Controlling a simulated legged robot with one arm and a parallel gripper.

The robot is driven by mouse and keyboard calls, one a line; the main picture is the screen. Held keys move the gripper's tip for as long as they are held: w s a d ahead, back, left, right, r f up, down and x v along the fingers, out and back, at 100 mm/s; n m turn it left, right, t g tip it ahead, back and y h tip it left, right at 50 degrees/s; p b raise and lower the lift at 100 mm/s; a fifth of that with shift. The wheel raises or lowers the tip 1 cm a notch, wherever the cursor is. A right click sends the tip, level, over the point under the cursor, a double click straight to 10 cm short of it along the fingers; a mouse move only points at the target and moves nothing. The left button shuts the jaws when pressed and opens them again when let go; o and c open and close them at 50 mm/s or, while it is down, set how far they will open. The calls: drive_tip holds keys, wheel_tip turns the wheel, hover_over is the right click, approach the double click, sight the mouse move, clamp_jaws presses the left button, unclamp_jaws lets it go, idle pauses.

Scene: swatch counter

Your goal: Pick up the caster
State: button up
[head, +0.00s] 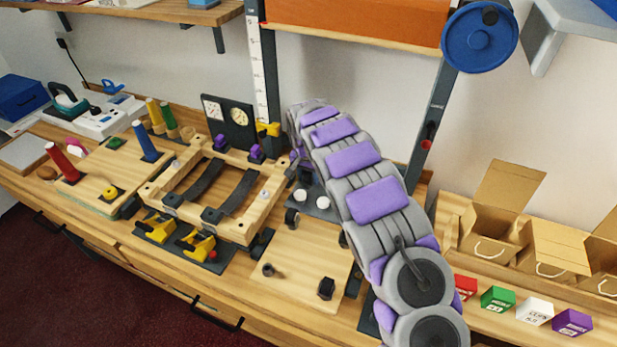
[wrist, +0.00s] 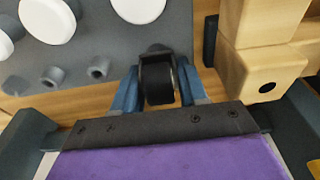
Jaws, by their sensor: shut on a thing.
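In the wrist view my gripper (wrist: 160,92) has its two blue fingers on either side of a small black caster (wrist: 158,80). It is shut on the caster, whose dark wheel faces the camera. In the head view my grey and purple arm reaches across the bench, and I cannot clearly make out the fingertips or the held caster. A grey panel (wrist: 100,35) with white discs is left of the caster in the wrist view. It also shows in the head view (head: 318,212).
A wooden frame (head: 262,205) with dark straps stands left of my arm; a wooden block (wrist: 262,75) is close on the right in the wrist view. Yellow clamps (head: 197,243) sit in front. Open cardboard boxes (head: 492,225) and coloured small boxes (head: 497,299) are at right.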

drive_tip(key=shift+c, duration=0.7)
wheel_tip(320, 180, up, 10)
drive_tip(key=shift+r+p, duration=0.1)
drive_tip(key=shift+p, duration=1.15)
